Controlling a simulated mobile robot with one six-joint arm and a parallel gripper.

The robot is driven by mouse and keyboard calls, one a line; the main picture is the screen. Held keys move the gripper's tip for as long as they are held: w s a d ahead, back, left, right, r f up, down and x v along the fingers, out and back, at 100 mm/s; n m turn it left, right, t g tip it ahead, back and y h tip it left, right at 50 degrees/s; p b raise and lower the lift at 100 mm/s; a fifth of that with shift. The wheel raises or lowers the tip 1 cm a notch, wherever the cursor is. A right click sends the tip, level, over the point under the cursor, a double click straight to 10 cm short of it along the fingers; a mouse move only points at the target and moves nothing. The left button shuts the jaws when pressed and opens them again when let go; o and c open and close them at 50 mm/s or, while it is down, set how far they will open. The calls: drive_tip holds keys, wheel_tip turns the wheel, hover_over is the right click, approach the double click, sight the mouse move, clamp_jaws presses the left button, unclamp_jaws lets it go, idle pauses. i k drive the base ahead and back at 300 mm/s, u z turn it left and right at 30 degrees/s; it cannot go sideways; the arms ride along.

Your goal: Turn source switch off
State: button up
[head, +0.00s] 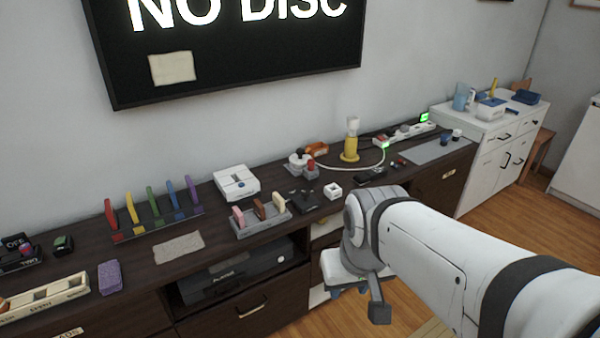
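A dark selector box (15,262) stands at the far left end of the sideboard, partly cut off by the picture edge. It carries the words OFF and TWO and a small red and blue knob; I cannot tell for sure that it is the source switch or where it points. A wall screen (240,60) reads NO DISC. My gripper (350,288) is mostly hidden behind my wrist, in front of the sideboard's right half. It is far from the selector box, and I cannot see whether it is open.
The dark sideboard (140,262) holds coloured upright tabs (155,208), a white device (237,183), a tray of handles (262,218), a joystick-like unit (302,165), a yellow lamp (350,148) and a power strip (405,135) with green lights. A white cabinet (490,165) stands at right.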

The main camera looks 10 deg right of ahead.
sight(306, 193)
drive_tip(key=z, duration=0.05)
drive_tip(key=k, duration=0.4)
drive_tip(key=z, duration=0.4)
drive_tip(key=i, duration=1.5)
drive_tip(key=u, duration=0.6)
